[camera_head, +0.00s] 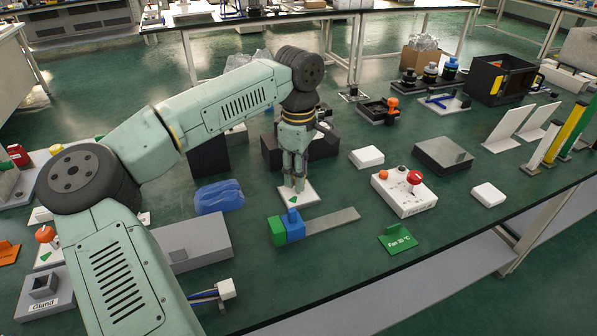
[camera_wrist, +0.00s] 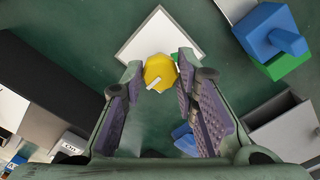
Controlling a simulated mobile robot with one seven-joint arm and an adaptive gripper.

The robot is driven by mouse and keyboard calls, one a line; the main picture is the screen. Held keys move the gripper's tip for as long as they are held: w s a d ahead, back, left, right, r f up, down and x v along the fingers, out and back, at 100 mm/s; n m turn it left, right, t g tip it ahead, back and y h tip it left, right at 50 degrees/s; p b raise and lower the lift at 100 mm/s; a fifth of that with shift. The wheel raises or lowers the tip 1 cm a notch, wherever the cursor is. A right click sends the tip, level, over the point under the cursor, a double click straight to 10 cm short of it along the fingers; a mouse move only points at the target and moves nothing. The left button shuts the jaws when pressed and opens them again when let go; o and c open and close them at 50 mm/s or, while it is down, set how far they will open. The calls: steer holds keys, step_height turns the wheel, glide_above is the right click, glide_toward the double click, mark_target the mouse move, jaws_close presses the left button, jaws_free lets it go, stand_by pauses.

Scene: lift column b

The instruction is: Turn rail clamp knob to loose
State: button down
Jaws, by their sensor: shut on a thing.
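A yellow knob (camera_wrist: 159,70) with a white pointer bar stands on a white square plate (camera_wrist: 146,40). In the wrist view the pointer slants toward the lower left. My gripper (camera_wrist: 162,76) points down with a fingertip on each side of the knob, shut on it. In the head view my gripper (camera_head: 298,186) stands over the plate (camera_head: 312,196) and hides the knob. A green mark (camera_head: 294,199) shows on the plate's near side. No label naming this knob is readable.
A blue block (camera_head: 294,230) and a green block (camera_head: 277,231) sit at a grey strip's (camera_head: 335,219) left end, close in front. A white box with a red knob (camera_head: 414,177) stands right. A grey box (camera_head: 190,242) and blue bag (camera_head: 218,196) lie left.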

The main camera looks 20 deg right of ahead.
steer(key=c, duration=1.2)
jaws_free()
steer(key=shift+c, duration=0.2)
steer(key=shift+r, duration=0.1)
step_height(320, 180, up, 12)
